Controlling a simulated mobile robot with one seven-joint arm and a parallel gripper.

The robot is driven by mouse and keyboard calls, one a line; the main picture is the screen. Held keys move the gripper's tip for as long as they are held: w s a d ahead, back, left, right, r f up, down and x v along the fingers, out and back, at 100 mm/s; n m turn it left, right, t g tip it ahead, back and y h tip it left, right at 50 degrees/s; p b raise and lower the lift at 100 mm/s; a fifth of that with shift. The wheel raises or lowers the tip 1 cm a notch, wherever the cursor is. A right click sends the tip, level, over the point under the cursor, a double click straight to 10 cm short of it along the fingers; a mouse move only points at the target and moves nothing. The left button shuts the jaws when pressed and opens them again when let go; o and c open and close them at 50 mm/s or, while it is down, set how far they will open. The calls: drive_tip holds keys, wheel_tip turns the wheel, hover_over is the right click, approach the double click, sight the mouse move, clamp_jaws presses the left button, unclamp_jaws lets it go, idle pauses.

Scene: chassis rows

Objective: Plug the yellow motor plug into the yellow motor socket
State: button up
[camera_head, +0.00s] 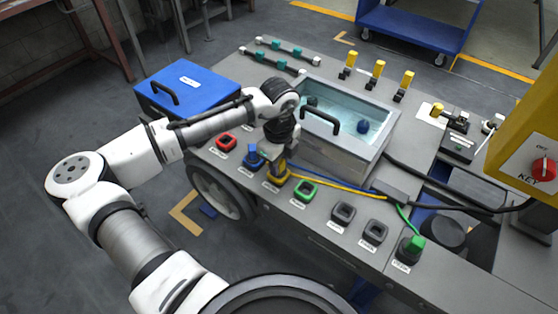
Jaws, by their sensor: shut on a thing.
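My gripper (278,160) points down over the row of sockets and is shut on the yellow motor plug (279,173). The plug is at the place of the yellow socket in the row, between the blue plug (254,156) and the green-rimmed socket (305,190). A yellow cable (335,187) runs from the plug to the right. The yellow motor socket is mostly hidden under the plug and gripper. I cannot tell whether the plug is seated in it or just above it.
A clear-lidded bin (340,150) with a black handle stands close behind my gripper. A red socket (227,142), grey sockets (343,213) and a green plug (414,244) share the row. A blue box (188,88) is at the back left. A yellow key box (535,150) stands right.

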drive_tip(key=shift+f, duration=0.15)
drive_tip(key=o, duration=1.1)
drive_tip(key=shift+c, duration=0.2)
wheel_tip(320, 180, up, 14)
drive_tip(key=shift+f, duration=0.1)
